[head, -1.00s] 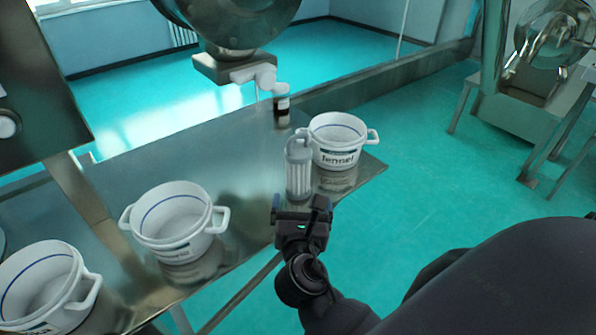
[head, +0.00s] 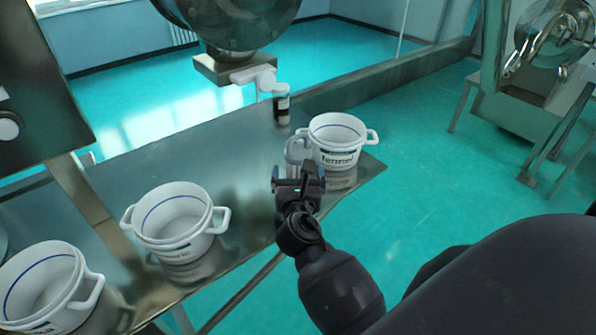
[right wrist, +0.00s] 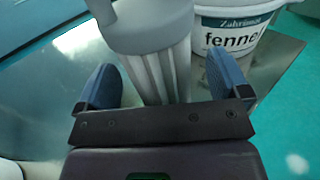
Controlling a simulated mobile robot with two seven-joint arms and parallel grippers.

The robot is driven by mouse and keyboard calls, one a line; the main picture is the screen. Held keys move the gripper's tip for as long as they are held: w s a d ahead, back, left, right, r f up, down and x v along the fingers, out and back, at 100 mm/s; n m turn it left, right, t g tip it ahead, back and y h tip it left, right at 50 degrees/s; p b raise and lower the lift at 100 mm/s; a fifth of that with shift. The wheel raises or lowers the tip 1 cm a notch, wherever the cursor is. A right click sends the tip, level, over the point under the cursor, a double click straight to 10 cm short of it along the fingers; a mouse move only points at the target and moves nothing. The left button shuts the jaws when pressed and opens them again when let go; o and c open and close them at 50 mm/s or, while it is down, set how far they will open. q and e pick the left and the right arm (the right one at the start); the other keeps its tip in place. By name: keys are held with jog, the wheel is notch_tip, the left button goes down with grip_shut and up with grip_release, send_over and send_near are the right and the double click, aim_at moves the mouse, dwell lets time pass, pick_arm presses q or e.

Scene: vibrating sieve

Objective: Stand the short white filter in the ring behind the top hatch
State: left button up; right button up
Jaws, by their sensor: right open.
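The short white filter (head: 294,152) stands upright on the metal table, left of the fennel pot. In the head view my right gripper hides its lower part. In the right wrist view the ribbed filter (right wrist: 165,65) rises between the two blue fingers, with a gap on each side. My right gripper (head: 298,180) is open around or just in front of it. Neither the ring nor the top hatch can be made out. My left gripper is not in view.
The fennel pot (head: 337,140) stands close to the right of the filter, near the table's (head: 245,190) end. A small dark bottle (head: 282,108) stands behind. Two more white pots (head: 174,222) stand at left. A machine with a white outlet (head: 256,78) hangs above the back edge.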

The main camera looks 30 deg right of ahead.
jog(key=shift+w+d, duration=0.35)
jog(key=shift+w, duration=0.15)
jog(key=shift+c, duration=0.4)
jog(key=shift+r, duration=0.1)
jog(key=c, duration=1.1)
